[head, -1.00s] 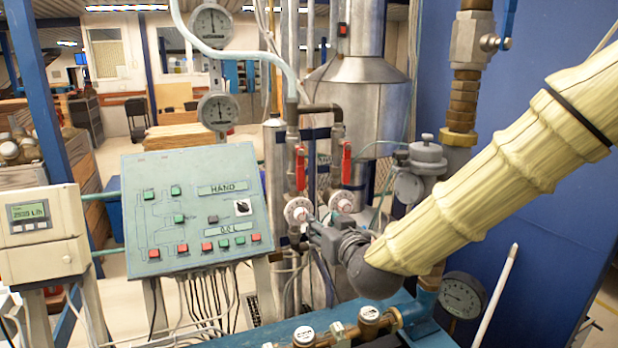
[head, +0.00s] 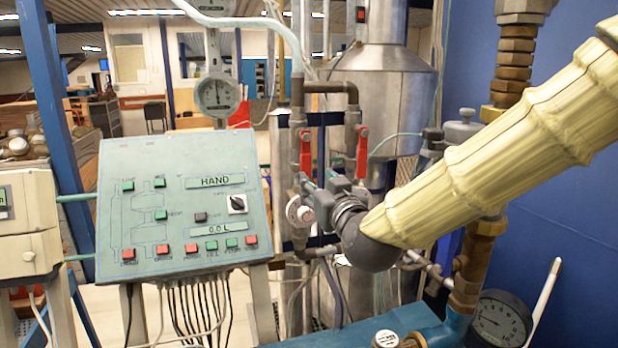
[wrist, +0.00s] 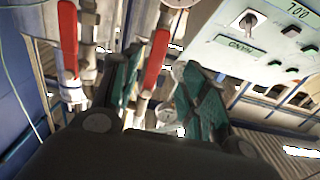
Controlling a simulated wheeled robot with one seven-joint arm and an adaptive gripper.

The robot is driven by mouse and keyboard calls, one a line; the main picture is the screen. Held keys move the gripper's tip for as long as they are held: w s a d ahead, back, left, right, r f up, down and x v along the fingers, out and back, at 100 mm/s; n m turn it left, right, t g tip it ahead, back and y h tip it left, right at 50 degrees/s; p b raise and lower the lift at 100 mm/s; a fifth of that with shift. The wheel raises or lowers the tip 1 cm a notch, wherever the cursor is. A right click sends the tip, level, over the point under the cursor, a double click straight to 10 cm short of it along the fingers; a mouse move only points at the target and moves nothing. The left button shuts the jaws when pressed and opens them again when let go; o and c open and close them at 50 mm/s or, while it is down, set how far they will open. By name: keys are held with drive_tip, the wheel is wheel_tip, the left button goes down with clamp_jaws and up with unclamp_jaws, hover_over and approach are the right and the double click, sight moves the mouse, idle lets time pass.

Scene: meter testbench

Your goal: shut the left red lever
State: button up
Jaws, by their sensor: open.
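The left red lever (head: 306,150) stands upright along its vertical pipe in the head view. The right red lever (head: 362,152) is also upright on the neighbouring pipe. My gripper (head: 316,184) is just below and in front of the left lever's lower end. In the tilted wrist view, the left lever (wrist: 154,62) shows between the two teal-padded fingers of my gripper (wrist: 163,68), which are apart. The right lever (wrist: 68,38) lies outside the fingers, to the left. I see no clear contact with either lever; the depth gap is hard to tell.
A white round valve knob (head: 300,212) sits just below my gripper. The control panel (head: 150,215) stands to the left; it also shows in the wrist view (wrist: 262,70). A pressure gauge (head: 500,318) and brass fittings (head: 482,250) are at right.

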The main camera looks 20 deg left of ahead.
sight(307, 170)
drive_tip(key=p+x, duration=0.4)
drive_tip(key=x, duration=0.6)
drive_tip(key=shift+w+r, duration=0.15)
clamp_jaws()
